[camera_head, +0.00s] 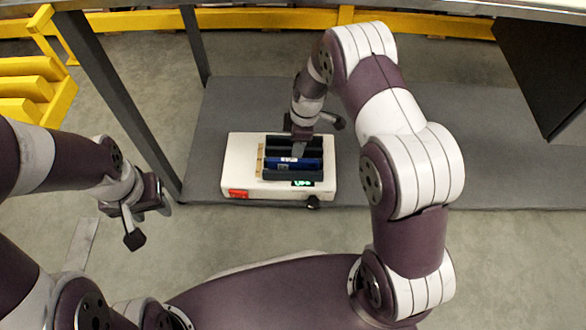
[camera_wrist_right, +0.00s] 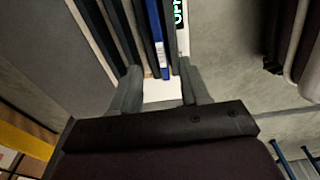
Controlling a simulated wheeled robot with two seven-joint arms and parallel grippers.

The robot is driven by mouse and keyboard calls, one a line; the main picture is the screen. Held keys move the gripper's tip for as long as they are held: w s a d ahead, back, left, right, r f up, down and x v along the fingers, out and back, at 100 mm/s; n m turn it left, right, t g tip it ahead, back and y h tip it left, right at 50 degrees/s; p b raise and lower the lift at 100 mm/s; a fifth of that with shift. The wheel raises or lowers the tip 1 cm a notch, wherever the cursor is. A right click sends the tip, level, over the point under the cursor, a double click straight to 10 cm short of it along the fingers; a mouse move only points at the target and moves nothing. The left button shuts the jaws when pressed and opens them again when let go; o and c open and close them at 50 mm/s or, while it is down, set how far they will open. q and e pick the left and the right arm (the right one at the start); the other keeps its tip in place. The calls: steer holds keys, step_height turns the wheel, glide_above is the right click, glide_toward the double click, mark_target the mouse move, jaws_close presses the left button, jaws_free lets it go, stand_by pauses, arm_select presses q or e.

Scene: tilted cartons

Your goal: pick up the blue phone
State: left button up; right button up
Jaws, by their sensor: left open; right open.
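The blue phone (camera_head: 294,164) sits on edge among dark upright slabs on a white device (camera_head: 236,160) with a green-lit display. In the right wrist view the phone (camera_wrist_right: 157,38) is a narrow blue strip with a white label, dark slabs to either side. My right gripper (camera_head: 319,134) is open over the slabs in the head view, one finger hiding part of them. In the right wrist view its open fingers (camera_wrist_right: 162,90) lie either side of the phone's line; contact cannot be told. My left gripper (camera_head: 148,224) is open and empty, off to the left.
The device stands on a grey platform (camera_head: 400,190), which is bare to the right. A dark post (camera_head: 122,108) rises left of it. Yellow bins (camera_head: 35,85) stand at far left and a yellow rail (camera_head: 250,18) runs behind. A dark panel (camera_head: 535,65) hangs at upper right.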

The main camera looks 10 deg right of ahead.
mark_target(294, 159)
steer(key=f+b, duration=0.1)
steer(key=f, duration=0.2)
steer(key=f+b, duration=0.2)
steer(key=a+f+b, duration=0.1)
steer(key=f, duration=0.2)
steer(key=shift+w+f, duration=0.15)
steer(key=shift+f, duration=0.15)
steer(key=shift+r, duration=0.2)
jaws_close()
